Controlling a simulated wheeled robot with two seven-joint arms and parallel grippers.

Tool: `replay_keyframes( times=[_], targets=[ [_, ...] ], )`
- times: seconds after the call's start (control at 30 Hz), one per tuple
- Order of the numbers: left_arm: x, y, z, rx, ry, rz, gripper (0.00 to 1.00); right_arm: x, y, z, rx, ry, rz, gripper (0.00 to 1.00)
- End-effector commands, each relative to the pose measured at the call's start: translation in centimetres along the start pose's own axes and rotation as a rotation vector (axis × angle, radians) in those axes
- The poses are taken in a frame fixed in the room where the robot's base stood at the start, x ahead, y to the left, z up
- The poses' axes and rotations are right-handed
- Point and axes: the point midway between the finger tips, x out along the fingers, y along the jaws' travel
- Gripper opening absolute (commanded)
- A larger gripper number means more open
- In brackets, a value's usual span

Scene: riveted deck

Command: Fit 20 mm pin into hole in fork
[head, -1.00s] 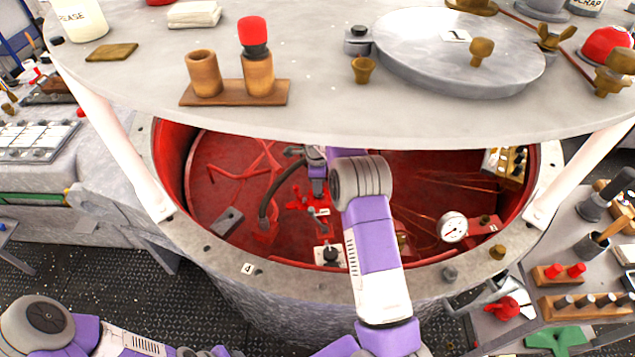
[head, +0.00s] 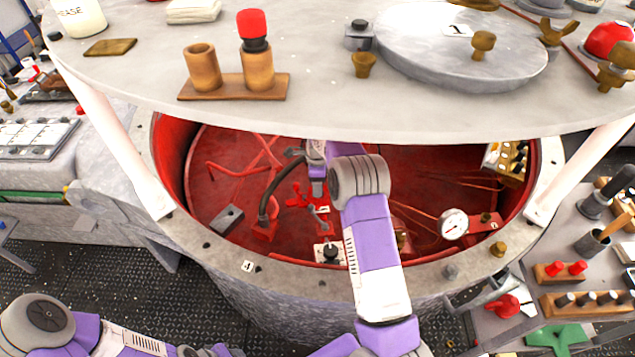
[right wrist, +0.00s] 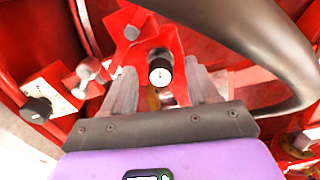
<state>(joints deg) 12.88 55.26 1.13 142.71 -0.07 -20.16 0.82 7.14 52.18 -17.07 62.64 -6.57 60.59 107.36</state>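My right gripper (head: 317,194) reaches down into the red well under the deck. In the right wrist view my right gripper (right wrist: 161,80) has its two grey fingers spread apart. A pin-like cylinder with a black rim and pale end face (right wrist: 160,69) shows between the fingertips, with gaps on both sides; I cannot tell its depth or whether it is the 20 mm pin. A red bracket, perhaps the fork (right wrist: 150,42), stands around it; its hole is not clear. In the head view red parts (head: 298,197) show beside the gripper. My left gripper is outside the frame.
A thick dark hose (head: 285,180) arches close to the right gripper and crosses the right wrist view (right wrist: 250,40). A black knob (head: 331,251) sits on a white plate near the rim. A pressure gauge (head: 454,223) stands to the right. The deck edge (head: 330,143) overhangs the well.

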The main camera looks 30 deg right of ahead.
Motion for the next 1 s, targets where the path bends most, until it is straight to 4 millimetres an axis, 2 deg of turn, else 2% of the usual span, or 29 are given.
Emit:
replay_keyframes(
  times=[0.27, 0.6, 0.7, 1.0],
  targets=[
    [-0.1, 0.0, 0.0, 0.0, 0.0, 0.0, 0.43, -0.4, 0.0, 0.0, 0.0, 0.0, -0.001, 0.59],
    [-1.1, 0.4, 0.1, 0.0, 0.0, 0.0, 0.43, -5.8, 0.0, 0.0, 0.0, 0.0, -0.003, 0.59],
    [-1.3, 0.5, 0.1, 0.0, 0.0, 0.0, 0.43, -6.9, 0.0, 0.0, 0.0, 0.0, -0.001, 0.59],
    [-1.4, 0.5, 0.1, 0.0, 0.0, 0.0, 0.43, -7.6, 0.0, 0.0, 0.0, 0.0, 0.0, 0.59]
  ],
)
